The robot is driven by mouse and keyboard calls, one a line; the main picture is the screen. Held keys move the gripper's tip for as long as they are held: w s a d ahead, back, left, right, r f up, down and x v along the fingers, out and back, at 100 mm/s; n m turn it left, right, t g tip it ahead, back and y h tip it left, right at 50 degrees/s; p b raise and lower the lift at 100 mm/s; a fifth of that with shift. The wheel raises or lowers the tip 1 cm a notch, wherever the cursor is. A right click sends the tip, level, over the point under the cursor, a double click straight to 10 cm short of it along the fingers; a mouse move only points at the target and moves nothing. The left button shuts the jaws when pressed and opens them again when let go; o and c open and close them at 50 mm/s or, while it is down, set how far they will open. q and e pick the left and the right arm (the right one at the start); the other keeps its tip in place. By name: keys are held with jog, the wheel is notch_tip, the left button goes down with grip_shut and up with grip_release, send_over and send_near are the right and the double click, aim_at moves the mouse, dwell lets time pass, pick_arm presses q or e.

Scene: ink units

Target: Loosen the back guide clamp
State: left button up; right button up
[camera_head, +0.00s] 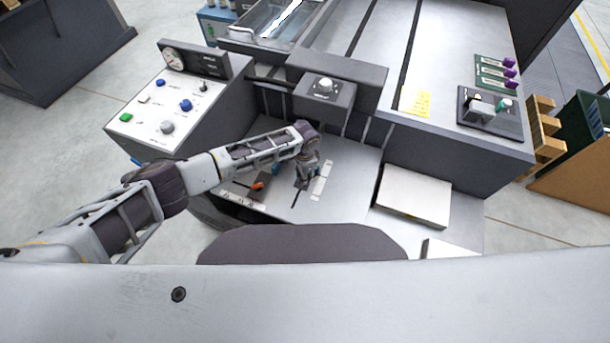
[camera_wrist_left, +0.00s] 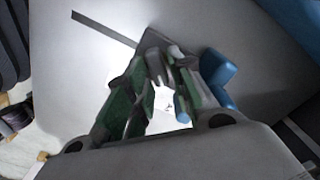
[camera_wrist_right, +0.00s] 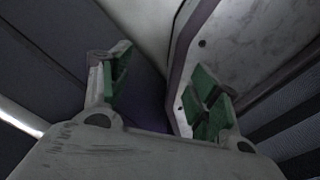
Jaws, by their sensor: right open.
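The back guide clamp appears to be the blue-handled part under my left gripper (camera_head: 305,178) in the head view, mostly hidden by the hand. In the left wrist view a blue piece (camera_wrist_left: 218,72) lies just beyond the right finger. My left gripper (camera_wrist_left: 162,68) points down at the pale plate, its green-padded fingers fairly close together around small grey parts. I cannot tell whether they grip anything. An orange-red handle (camera_head: 258,186) sits on the plate left of that hand. My right gripper (camera_wrist_right: 158,82) shows only in its wrist view, open and empty.
A control panel (camera_head: 165,112) with coloured buttons stands left of the plate. A dark housing with a white knob (camera_head: 325,85) rises behind the hand. A pale block (camera_head: 414,197) lies to the right. A dark grey surface and a pale panel lie close beyond my right fingers.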

pick_arm(q)
jog(key=shift+c, duration=0.5)
grip_shut()
